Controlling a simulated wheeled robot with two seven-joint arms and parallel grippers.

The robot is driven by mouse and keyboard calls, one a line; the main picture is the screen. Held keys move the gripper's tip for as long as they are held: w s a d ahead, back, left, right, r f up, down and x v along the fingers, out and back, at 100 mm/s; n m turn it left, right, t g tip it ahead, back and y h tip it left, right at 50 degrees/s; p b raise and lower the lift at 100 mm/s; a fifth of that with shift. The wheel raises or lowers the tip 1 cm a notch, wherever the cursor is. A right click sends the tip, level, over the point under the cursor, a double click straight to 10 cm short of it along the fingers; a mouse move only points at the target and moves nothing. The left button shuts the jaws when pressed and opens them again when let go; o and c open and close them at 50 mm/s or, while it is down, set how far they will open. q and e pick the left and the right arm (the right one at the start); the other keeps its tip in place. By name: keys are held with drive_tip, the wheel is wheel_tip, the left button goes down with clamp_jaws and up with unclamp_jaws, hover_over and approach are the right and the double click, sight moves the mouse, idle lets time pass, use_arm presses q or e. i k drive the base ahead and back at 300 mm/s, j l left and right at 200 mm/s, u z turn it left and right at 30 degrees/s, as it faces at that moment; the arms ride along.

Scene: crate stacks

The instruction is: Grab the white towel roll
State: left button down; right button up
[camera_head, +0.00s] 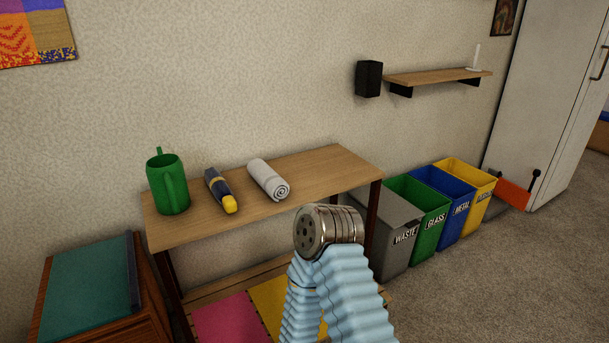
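One of my arms, with light blue ribbed sleeves and a round metal joint, rises from the bottom of the view, in front of the table's right part. I cannot tell which arm it is. The towel roll is not covered by it. No gripper fingers show, and nothing is seen touching the towel roll.
A dark blue and yellow bottle-like item (219,190) lies left of the towel roll, and a green watering can (168,187) stands further left. A grey waste bin (392,228) and other coloured bins stand right of the table. A wooden cabinet (150,300) stands at lower left.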

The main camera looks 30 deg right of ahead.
sight(276, 188)
drive_tip(key=l+z, duration=0.1)
drive_tip(key=z, duration=0.8)
